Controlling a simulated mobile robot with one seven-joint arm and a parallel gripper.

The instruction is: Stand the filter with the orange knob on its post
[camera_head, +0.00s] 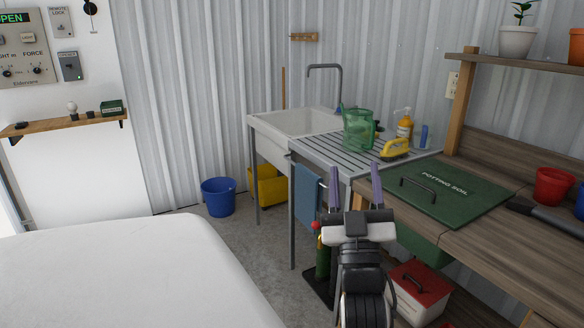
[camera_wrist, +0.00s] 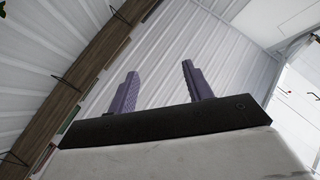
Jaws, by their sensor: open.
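My gripper (camera_head: 355,186) is open and empty, its two purple fingers pointing up in front of the sink's drainboard. In the wrist view its fingers (camera_wrist: 160,78) stand apart with only ribbed metal wall behind them. I cannot make out a filter with an orange knob or its post in either view. A green upright item with a red top (camera_head: 322,258) stands low behind my arm, partly hidden; I cannot tell what it is.
The sink's drainboard (camera_head: 340,150) holds a green jug (camera_head: 359,130), a yellow item (camera_head: 395,149) and an amber bottle (camera_head: 404,127). A wooden bench (camera_head: 500,250) with a green potting soil lid (camera_head: 440,192) is at right. A blue bucket (camera_head: 219,197) stands on the floor.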

